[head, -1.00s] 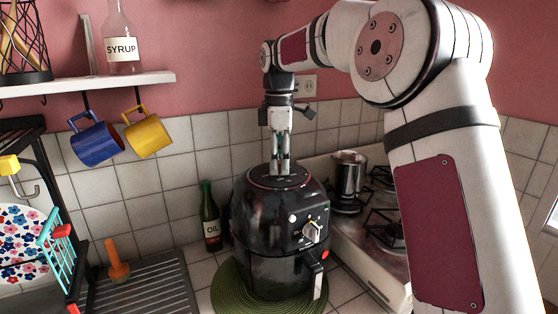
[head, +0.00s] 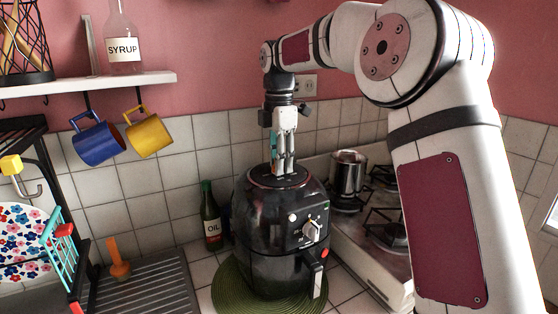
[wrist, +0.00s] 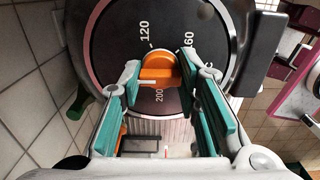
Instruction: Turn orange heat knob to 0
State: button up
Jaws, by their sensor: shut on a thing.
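The orange heat knob (wrist: 157,68) sits on the round black top dial (wrist: 112,42) of the black air fryer (head: 265,226). White marks 120, 160 and 200 show around the knob in the wrist view. My gripper (wrist: 160,72) points down at the dial with one fingertip on each side of the knob, shut on it. In the head view, my gripper (head: 284,170) stands over the air fryer's lid and hides the knob. The dial's mark for 0 does not show.
A steel pot (head: 347,176) stands on the stove at right.

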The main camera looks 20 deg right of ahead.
jog(key=o, duration=1.2)
jog(key=shift+r, duration=0.1)
notch_tip(320, 180, up, 12)
jog(key=shift+f, duration=0.1)
jog(key=shift+s, duration=0.1)
